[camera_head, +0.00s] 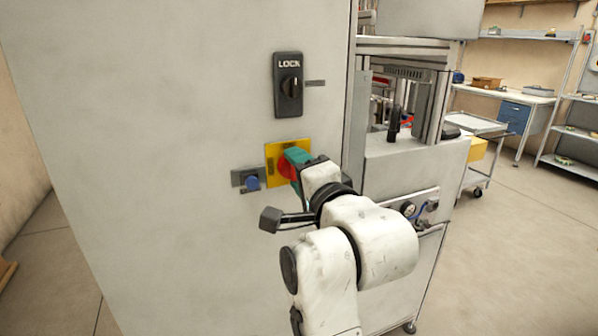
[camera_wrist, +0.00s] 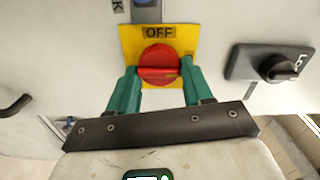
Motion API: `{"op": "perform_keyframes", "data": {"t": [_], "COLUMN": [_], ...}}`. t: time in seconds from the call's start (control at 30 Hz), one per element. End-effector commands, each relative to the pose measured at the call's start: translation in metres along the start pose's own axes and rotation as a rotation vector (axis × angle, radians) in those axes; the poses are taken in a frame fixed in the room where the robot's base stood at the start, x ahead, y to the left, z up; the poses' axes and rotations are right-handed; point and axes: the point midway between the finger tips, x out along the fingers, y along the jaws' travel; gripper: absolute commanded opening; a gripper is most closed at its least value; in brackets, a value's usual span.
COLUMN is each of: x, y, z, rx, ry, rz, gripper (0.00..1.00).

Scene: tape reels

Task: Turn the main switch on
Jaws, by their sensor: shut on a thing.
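The main switch is a round red knob (camera_wrist: 157,54) with a raised bar handle, on a yellow plate (camera_wrist: 183,32). An "OFF" label shows at the plate's top edge in the wrist view. In the head view the red knob (camera_head: 285,168) is partly hidden by my gripper, and the yellow plate (camera_head: 272,151) sits on a grey cabinet face. My gripper (camera_wrist: 158,75) has teal fingers at the two ends of the red bar and is shut on it. The bar lies level across the wrist view. In the head view my gripper (camera_head: 293,162) reaches the knob from the right.
A black LOCK switch (camera_head: 288,85) is above the plate, with a small label beside it. A blue knob (camera_head: 251,183) on a grey plate is left of it. Machinery (camera_head: 404,120) stands right of the cabinet. The cabinet face to the left is bare.

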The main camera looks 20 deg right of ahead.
Motion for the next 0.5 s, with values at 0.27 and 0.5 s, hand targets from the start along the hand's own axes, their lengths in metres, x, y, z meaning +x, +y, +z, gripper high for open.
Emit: {"op": "perform_keyframes", "data": {"t": [0.27,0.5], "x": [0.0001,0.0], "y": [0.001,0.0005], "z": [-0.0005,-0.0002], "rx": [-0.001,-0.001], "ry": [0.001,0.0], "rz": [0.003,0.001], "gripper": [0.65,0.76]}}
